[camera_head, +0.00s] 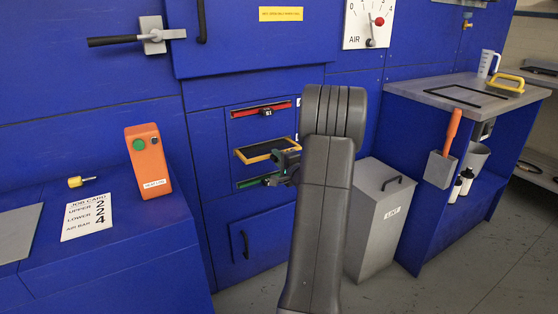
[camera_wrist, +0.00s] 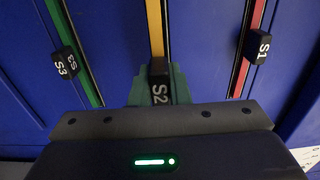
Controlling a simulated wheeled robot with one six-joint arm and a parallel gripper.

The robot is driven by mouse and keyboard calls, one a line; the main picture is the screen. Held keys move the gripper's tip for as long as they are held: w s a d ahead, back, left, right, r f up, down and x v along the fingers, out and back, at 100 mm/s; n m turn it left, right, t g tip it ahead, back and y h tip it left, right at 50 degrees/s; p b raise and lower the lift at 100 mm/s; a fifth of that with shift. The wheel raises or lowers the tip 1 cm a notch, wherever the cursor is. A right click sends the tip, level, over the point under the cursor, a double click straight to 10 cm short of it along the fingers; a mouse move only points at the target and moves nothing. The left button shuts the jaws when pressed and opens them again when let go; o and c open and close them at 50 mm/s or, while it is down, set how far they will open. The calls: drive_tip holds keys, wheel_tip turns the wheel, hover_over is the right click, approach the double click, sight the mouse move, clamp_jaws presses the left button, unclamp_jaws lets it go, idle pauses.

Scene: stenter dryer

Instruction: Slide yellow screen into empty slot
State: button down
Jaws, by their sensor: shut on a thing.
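The yellow screen (camera_head: 258,151) is at the middle slot of the blue machine front, with its yellow frame and dark mesh projecting partly outward. My gripper (camera_head: 286,162) is at its right end in the head view, partly hidden by my arm. In the wrist view my gripper (camera_wrist: 159,88) is shut on the black S2 handle (camera_wrist: 159,93), and the yellow edge (camera_wrist: 154,28) runs straight away from it. How deep the screen sits in the slot cannot be told.
The red screen (camera_head: 262,110) with handle S1 (camera_wrist: 258,47) is above, and the green screen (camera_head: 252,182) with handle S3 (camera_wrist: 68,63) is below. A grey lint bin (camera_head: 375,220) stands right of my arm. A grey-topped bench (camera_head: 455,92) is further right.

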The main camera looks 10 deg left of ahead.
sight(268, 148)
drive_tip(key=shift+b+x, duration=0.9)
drive_tip(key=shift+x, duration=2.85)
drive_tip(key=c, duration=1.3)
unclamp_jaws()
drive_tip(key=p+v, duration=0.1)
drive_tip(key=v, duration=1.2)
drive_tip(key=shift+s+d+p, duration=0.25)
drive_tip(key=shift+s+p, duration=0.05)
drive_tip(key=shift+p, duration=0.05)
drive_tip(key=shift+w, duration=0.15)
drive_tip(key=b+x, duration=0.1)
drive_tip(key=x, duration=1.2)
drive_tip(key=shift+w+a+b, duration=0.2)
drive_tip(key=shift+a+b, duration=0.1)
drive_tip(key=shift+b, duration=0.05)
drive_tip(key=shift+s+d, duration=0.25)
